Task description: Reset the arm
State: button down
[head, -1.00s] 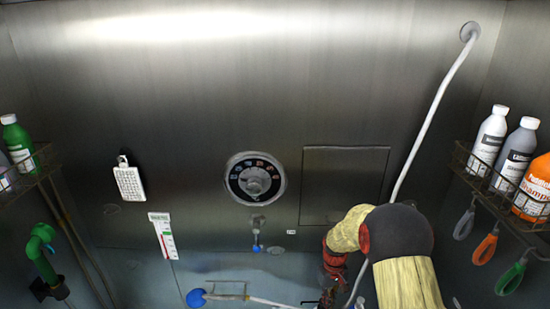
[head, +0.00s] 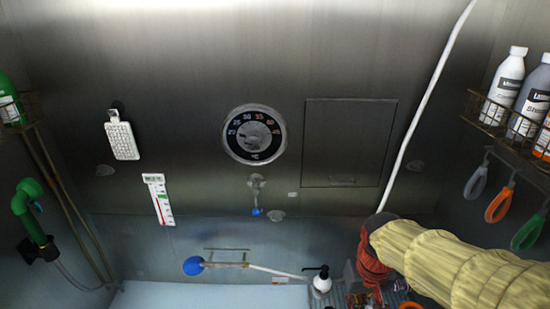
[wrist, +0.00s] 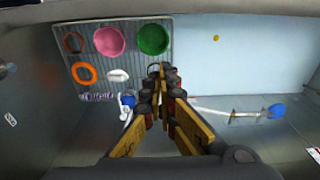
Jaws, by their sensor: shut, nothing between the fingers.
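My arm (head: 440,262) comes in from the right in the head view, in a pale yellow sleeve with a dark red section at its far end. In the head view my gripper is hidden or too unclear to make out. In the wrist view my gripper (wrist: 160,88) points away from the camera, with yellow and dark fingers that meet at the tips. It is shut with nothing between the fingers. It hangs above a ribbed grey mat (wrist: 128,65) and the pale blue tub floor (wrist: 240,60).
On the mat lie a pink bowl (wrist: 109,41), a green bowl (wrist: 153,39) and an orange ring (wrist: 84,73). A blue-headed sprayer (head: 193,266) is at the back wall. A white pump bottle (head: 321,281) stands near my arm. Bottles (head: 505,85) fill the right rack.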

jog(key=s+t+b, duration=0.4)
jog(key=s+b, duration=0.5)
jog(key=b, duration=0.1)
jog(key=shift+s+t, duration=0.25)
jog(key=shift+t, duration=0.05)
jog(key=shift+w, duration=0.1)
dwell(1.6)
